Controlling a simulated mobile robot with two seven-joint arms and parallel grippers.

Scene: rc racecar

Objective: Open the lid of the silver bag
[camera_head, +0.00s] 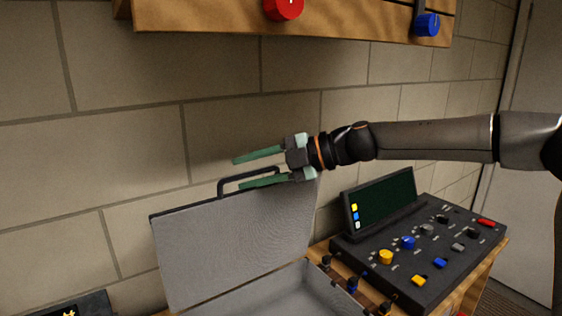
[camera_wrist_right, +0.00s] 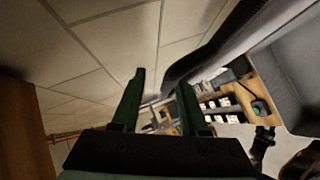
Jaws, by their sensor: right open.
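The silver bag is a grey case whose lid (camera_head: 235,245) stands raised, steeply upright, above its open base (camera_head: 265,294). A dark handle (camera_head: 228,185) is on the lid's top edge. My right gripper (camera_head: 237,173) reaches in from the right with green fingers, open, at the handle and top edge. The lower finger overlaps the handle in the picture; I cannot tell whether they touch. In the right wrist view the fingers (camera_wrist_right: 162,82) are apart with nothing clearly between them, and the dark handle (camera_wrist_right: 205,42) is beside them. My left gripper is not in view.
A black control box (camera_head: 425,250) with coloured knobs and a screen (camera_head: 381,199) stands right of the case on a wooden table (camera_head: 487,268). A block wall (camera_head: 220,75) is close behind. A wooden shelf (camera_head: 345,18) with red and blue knobs hangs above.

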